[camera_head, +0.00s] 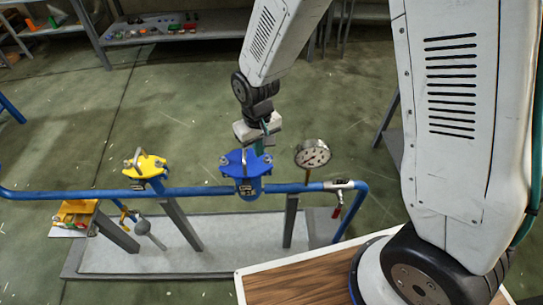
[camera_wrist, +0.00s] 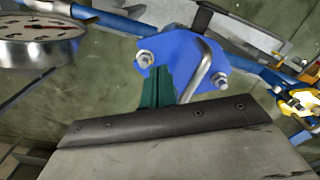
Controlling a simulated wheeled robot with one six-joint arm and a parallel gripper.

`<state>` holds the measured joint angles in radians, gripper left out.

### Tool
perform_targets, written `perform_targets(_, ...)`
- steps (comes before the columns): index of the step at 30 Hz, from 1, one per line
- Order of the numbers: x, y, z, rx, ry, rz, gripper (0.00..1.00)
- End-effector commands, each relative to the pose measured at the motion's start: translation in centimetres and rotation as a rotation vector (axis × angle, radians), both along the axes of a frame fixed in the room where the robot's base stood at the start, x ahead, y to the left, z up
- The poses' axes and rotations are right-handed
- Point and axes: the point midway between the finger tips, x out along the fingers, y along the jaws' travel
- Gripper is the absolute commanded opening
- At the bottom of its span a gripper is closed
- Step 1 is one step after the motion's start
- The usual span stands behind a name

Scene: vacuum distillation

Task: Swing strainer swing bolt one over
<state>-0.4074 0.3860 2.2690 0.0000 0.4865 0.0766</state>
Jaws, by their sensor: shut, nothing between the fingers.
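The blue strainer (camera_head: 247,187) stands in the blue pipe line in the middle of the head view. Its blue cover (camera_wrist: 185,60) fills the centre of the wrist view, with a bent metal handle (camera_wrist: 200,72). One swing bolt nut (camera_wrist: 143,58) shows at the cover's left lug, and another nut (camera_wrist: 220,80) at its right lug. My gripper (camera_wrist: 157,72) has green fingers, shut and empty. They are over the near edge of the cover, close to the left nut; I cannot tell whether they touch. In the head view my gripper (camera_head: 259,148) is just above the cover.
A pressure gauge (camera_head: 313,154) stands right of the strainer and looms at the upper left in the wrist view (camera_wrist: 40,40). A yellow-topped strainer (camera_head: 145,166) is to the left. A red-handled valve (camera_head: 338,205) is on the right. A wooden tabletop (camera_head: 300,283) is in front.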

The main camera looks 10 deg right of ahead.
Motion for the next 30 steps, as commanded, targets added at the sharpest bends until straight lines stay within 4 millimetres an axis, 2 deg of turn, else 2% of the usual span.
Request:
perform_targets(17, 0.0, 0.0, -0.1, 0.000, 0.000, 0.000, 0.00)
perform_targets(30, 0.0, 0.0, -1.9, 0.000, 0.000, 0.000, 0.00)
